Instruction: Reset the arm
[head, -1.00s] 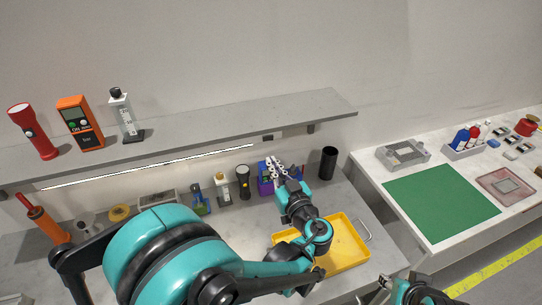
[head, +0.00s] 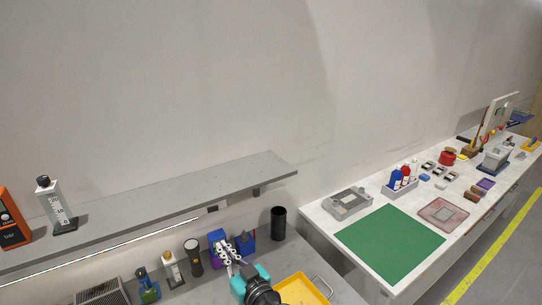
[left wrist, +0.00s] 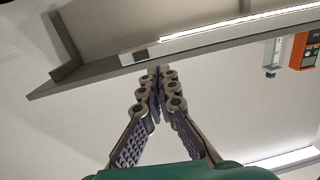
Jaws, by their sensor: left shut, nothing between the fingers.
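My left gripper (head: 229,257) shows at the bottom of the head view, above the grey bench and left of the yellow tray (head: 305,290). Its fingers are together with nothing between them. In the left wrist view the shut fingertips (left wrist: 159,77) point up toward the underside of the grey shelf (left wrist: 100,65). Most of my left arm is below the frame in the head view. My right gripper is not in view.
A black cup (head: 279,223), a blue bin (head: 244,241) and a dark flashlight (head: 193,257) stand near the gripper. The wall shelf (head: 150,212) runs above the bench. A green mat (head: 390,243) and a grey fixture (head: 348,202) lie on the right-hand table.

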